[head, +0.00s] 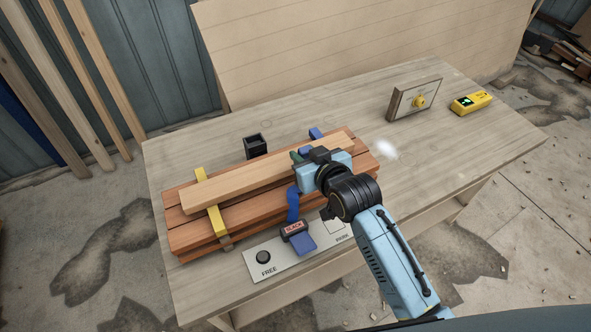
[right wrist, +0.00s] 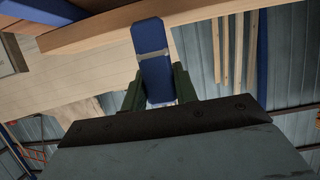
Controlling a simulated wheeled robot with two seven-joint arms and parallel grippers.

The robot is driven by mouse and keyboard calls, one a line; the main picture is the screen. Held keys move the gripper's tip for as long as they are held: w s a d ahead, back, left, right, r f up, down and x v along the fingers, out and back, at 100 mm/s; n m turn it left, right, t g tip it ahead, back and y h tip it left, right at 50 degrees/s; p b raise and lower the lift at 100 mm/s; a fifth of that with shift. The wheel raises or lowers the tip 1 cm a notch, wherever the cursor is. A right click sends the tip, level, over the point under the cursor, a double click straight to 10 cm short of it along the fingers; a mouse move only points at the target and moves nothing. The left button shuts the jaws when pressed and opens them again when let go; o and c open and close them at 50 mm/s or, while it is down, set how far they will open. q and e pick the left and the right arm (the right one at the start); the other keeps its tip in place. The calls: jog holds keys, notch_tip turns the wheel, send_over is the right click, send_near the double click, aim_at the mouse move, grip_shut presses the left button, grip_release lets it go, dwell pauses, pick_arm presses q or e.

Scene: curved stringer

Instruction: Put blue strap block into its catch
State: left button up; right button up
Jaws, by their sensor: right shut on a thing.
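My right gripper (head: 298,157) is over the top plank of the wood stack, its arm coming in from the lower right. In the right wrist view its green fingers (right wrist: 150,88) are shut on a blue block (right wrist: 152,52) with a pale band across it. The block juts out past the fingertips, close to a wooden beam (right wrist: 200,14). In the head view a blue strap (head: 293,204) hangs down the stack's front to a red-labelled buckle (head: 294,229). I cannot tell which part is the blue block's catch. My left gripper is not in view.
A yellow strap (head: 213,210) wraps the left part of the plank stack (head: 190,233). A plate (head: 265,268) marked FREE and PARK lies in front. A black open box (head: 255,146) stands behind. A dial panel (head: 414,98) and yellow device (head: 471,102) stand right; the table's right is mostly clear.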

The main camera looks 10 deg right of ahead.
jog(key=shift+f, duration=2.8)
jog(key=shift+f+b, duration=0.15)
jog(key=shift+b, duration=0.15)
jog(key=o, duration=1.1)
